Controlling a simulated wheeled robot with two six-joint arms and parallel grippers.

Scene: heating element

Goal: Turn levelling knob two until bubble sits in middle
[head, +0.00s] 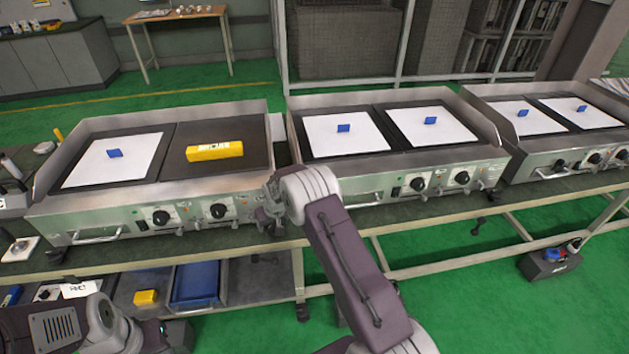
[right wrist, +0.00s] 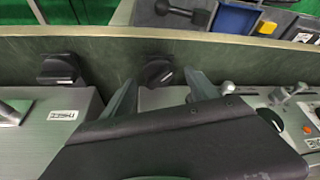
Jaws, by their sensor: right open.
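The yellow spirit level (head: 214,151) lies on the right plate of the left griddle (head: 100,228); its bubble is too small to read. My right gripper (head: 268,207) is at that griddle's front right corner. In the right wrist view the right gripper (right wrist: 163,80) is open, its fingers pointing at a black levelling knob (right wrist: 158,71) that shows between the tips; I cannot tell whether they touch it. Another black knob (right wrist: 62,69) stands to the left in that view. A further knob (head: 58,255) is at the griddle's front left corner. My left gripper is out of view.
The middle griddle (head: 385,190) stands close to the right of the left one, leaving a narrow gap. A third griddle (head: 560,165) is farther right. The bench's front edge (head: 180,247) runs below. A blue bin (head: 196,284) sits on the lower shelf.

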